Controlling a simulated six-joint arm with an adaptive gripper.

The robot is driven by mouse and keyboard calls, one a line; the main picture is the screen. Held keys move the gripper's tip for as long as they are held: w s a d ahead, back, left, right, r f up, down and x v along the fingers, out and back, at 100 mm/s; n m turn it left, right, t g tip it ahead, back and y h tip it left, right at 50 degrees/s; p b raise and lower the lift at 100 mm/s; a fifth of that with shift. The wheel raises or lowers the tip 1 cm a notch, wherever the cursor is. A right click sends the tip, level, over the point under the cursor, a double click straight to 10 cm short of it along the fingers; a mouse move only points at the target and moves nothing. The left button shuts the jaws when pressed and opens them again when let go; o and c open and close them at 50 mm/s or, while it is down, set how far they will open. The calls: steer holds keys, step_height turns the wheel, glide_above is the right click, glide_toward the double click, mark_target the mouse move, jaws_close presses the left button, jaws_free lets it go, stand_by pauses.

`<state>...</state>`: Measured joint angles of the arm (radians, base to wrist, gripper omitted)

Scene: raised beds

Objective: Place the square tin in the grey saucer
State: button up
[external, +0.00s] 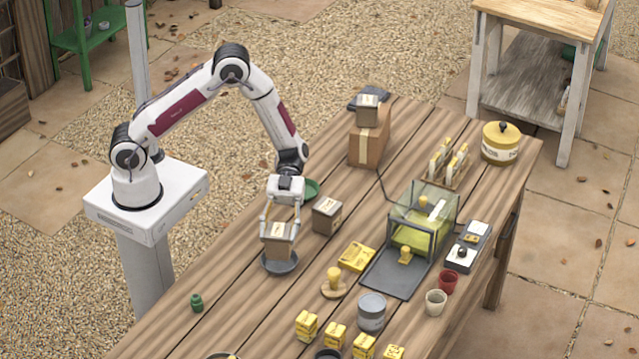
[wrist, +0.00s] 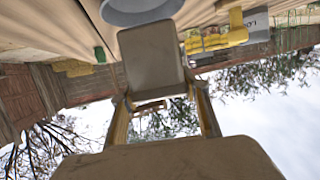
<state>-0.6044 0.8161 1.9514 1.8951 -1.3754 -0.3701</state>
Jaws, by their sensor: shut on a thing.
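A brown-grey square tin (external: 277,246) with a pale label is between the fingers of my gripper (external: 280,222). My gripper points down and is shut on this tin. The grey saucer (external: 281,266) lies on the table directly under the tin. The tin's lower edge overlaps the saucer in the external view, and I cannot tell whether they touch. In the wrist view the tin (wrist: 152,57) is held between the fingers, with the grey saucer (wrist: 140,12) beyond it at the top edge. A similar square tin (external: 327,216) stands on the table to the right.
A yellow packet (external: 357,257) and a yellow figure on a round wooden base (external: 333,290) are to the right. A clear case (external: 423,215) stands further right.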

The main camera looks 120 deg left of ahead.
steer(key=shift+f, duration=0.75)
steer(key=shift+f, duration=0.35)
steer(key=o, duration=1.3)
steer(key=shift+r, duration=0.15)
steer(key=shift+r, duration=0.2)
steer(key=shift+a+r, duration=0.1)
steer(key=shift+a, duration=0.15)
steer(key=v, duration=1.1)
steer(key=shift+s+a, duration=0.2)
